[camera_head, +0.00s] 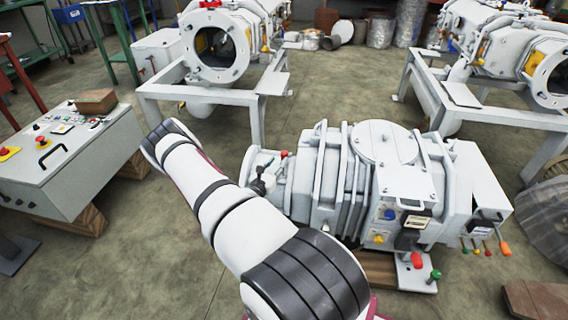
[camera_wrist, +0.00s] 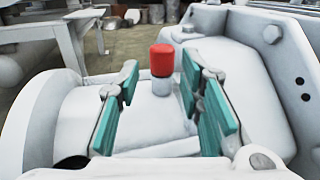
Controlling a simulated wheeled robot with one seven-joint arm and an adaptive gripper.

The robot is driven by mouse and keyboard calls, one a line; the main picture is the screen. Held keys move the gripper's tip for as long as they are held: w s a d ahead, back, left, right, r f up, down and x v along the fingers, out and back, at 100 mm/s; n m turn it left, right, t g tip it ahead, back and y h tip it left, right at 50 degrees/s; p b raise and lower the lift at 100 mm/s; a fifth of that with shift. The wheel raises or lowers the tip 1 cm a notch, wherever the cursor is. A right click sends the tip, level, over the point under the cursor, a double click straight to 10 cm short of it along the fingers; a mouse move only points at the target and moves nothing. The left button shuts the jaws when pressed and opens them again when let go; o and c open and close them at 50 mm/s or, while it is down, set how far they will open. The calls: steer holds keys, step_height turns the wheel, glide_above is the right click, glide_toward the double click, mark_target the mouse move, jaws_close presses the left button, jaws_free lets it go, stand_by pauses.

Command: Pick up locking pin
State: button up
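A pin with a red cap and a grey shaft (camera_wrist: 162,62) stands upright on the white machine in the wrist view. It looks like the locking pin, and its red top also shows in the head view (camera_head: 284,154). My gripper (camera_wrist: 160,95) has its two teal-padded fingers spread wide, one on each side of the pin in the picture. The fingers do not visibly touch the pin, and the gap between them is empty. In the head view my gripper (camera_head: 262,184) is small and dark at the left end of the white machine (camera_head: 350,175).
A grey control box (camera_head: 65,165) stands on the left. White machines on frames stand at the back left (camera_head: 215,50) and back right (camera_head: 490,60). Red (camera_head: 417,260) and green (camera_head: 436,275) knobs stand at the machine's front. Bare floor lies between the machines.

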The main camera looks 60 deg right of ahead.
mark_target(283, 156)
steer(key=shift+d+r+b, duration=0.15)
steer(key=shift+d+b, duration=0.45)
steer(key=shift+d, duration=1.05)
steer(key=shift+d+r+b, duration=0.1)
steer(key=shift+d+b, duration=0.5)
steer(key=shift+d, duration=1)
jaws_close()
